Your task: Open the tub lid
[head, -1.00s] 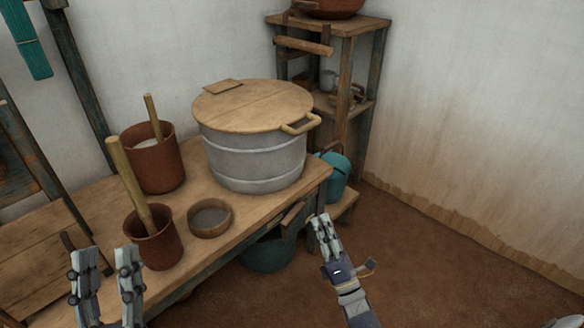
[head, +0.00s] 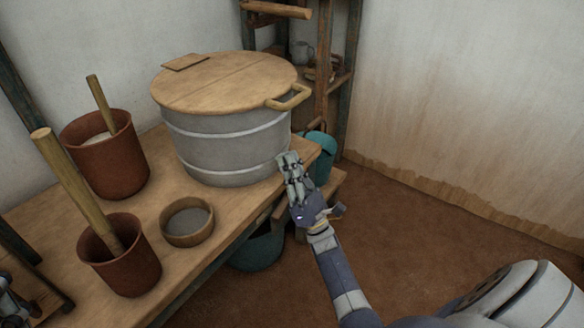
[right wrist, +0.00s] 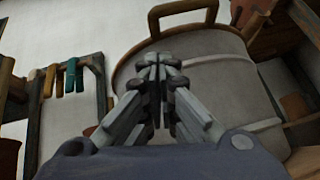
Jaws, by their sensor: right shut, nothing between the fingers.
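The tub (head: 228,148) is a grey metal vessel with pale bands, standing on the wooden bench. Its round wooden lid (head: 220,85) lies flat on top, closed, with a loop handle (head: 290,97) at its right edge. My right gripper (head: 289,158) is shut and empty, below the handle and beside the tub's lower right wall. In the right wrist view, my right gripper's fingertips (right wrist: 158,62) are together in front of the tub wall (right wrist: 225,85), with the handle (right wrist: 182,14) above them. Part of my left gripper (head: 12,303) shows at the lower left edge, mostly cut off.
On the bench (head: 225,228) stand two brown pots (head: 108,160) with wooden sticks and a small bowl (head: 188,222). Teal vessels (head: 318,150) are near the bench's right end. A wooden shelf (head: 340,85) stands behind. The floor (head: 420,235) at right is clear.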

